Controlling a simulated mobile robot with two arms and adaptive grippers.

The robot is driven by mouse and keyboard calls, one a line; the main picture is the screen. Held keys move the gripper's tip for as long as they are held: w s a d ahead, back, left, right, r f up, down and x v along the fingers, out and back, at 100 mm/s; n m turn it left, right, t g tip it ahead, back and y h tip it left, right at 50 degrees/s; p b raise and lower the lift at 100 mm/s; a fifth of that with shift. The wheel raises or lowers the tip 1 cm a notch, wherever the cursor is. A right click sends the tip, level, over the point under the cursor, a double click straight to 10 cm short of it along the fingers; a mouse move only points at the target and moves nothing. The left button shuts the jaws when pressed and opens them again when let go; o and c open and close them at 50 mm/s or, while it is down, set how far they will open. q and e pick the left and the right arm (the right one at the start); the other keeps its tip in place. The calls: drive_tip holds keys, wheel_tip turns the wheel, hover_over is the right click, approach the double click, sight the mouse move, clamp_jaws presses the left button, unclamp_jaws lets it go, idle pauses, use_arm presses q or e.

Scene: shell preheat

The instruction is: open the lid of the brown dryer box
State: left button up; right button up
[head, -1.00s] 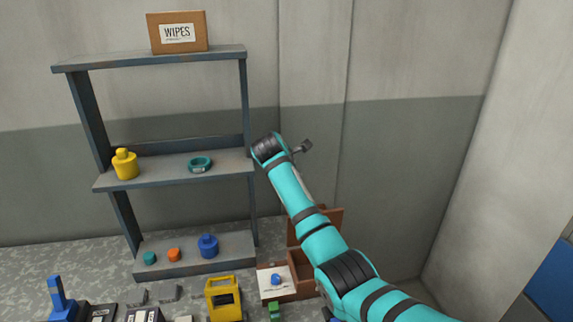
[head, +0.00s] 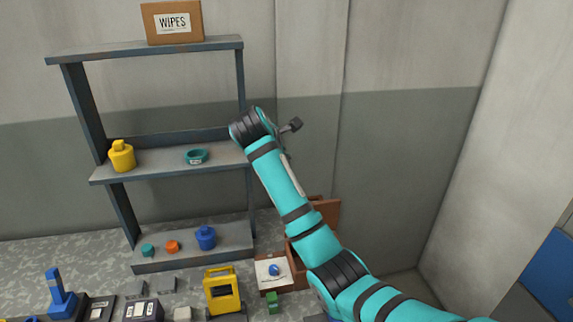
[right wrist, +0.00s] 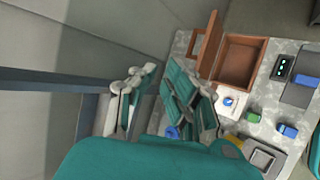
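The brown dryer box (right wrist: 240,62) shows its open inside in the right wrist view. Its lid (right wrist: 209,44) stands raised along one side. In the head view the lid (head: 327,214) stands up at the back, and my right arm covers much of the box (head: 299,272). A white panel with a blue knob (head: 274,270) is at the box's front left. My right gripper (right wrist: 160,105) has its fingers spread, with nothing seen between them, apart from the box and lid. In the head view its fingers are hidden behind the wrist. My left gripper is not in view.
A grey shelf unit (head: 150,48) stands left of my right wrist, holding a WIPES box (head: 172,23), a yellow bottle (head: 121,156) and a teal ring (head: 196,156). A yellow device (head: 221,291) and a green block (head: 271,301) stand near the dryer box. Walls close off the back and right.

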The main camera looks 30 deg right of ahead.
drive_tip(key=d+f+n+t+h+b, duration=0.1)
drive_tip(key=d+b, duration=0.1)
drive_tip(key=d+f+n+t+h+b, duration=0.1)
drive_tip(key=d+f+b, duration=0.1)
drive_tip(key=d, duration=0.1)
drive_tip(key=s+d+f+n+h+b, duration=0.1)
drive_tip(key=d+f, duration=0.1)
drive_tip(key=d, duration=0.1)
drive_tip(key=shift+d+t+b, duration=0.1)
drive_tip(key=shift+t+b, duration=0.3)
clamp_jaws()
drive_tip(key=s+d+f+n+t+y+b, duration=0.1)
drive_tip(key=s+f+n+t+y+b, duration=0.15)
drive_tip(key=s+f+n+b, duration=0.5)
drive_tip(key=s+f+n+t+y+b, duration=0.2)
drive_tip(key=s+f+n+y+b, duration=0.15)
drive_tip(key=f+n, duration=0.85)
drive_tip(key=w+d+f+m+p, duration=0.1)
drive_tip(key=w+f, duration=0.1)
drive_tip(key=w, duration=0.4)
drive_tip(key=w+d+f+m+p, duration=0.1)
drive_tip(key=w+d+f+p, duration=0.1)
drive_tip(key=w, duration=0.5)
drive_tip(key=shift+w+d+f+m+y, duration=0.15)
drive_tip(key=shift+w+f+m+y, duration=0.2)
drive_tip(key=shift+f, duration=0.25)
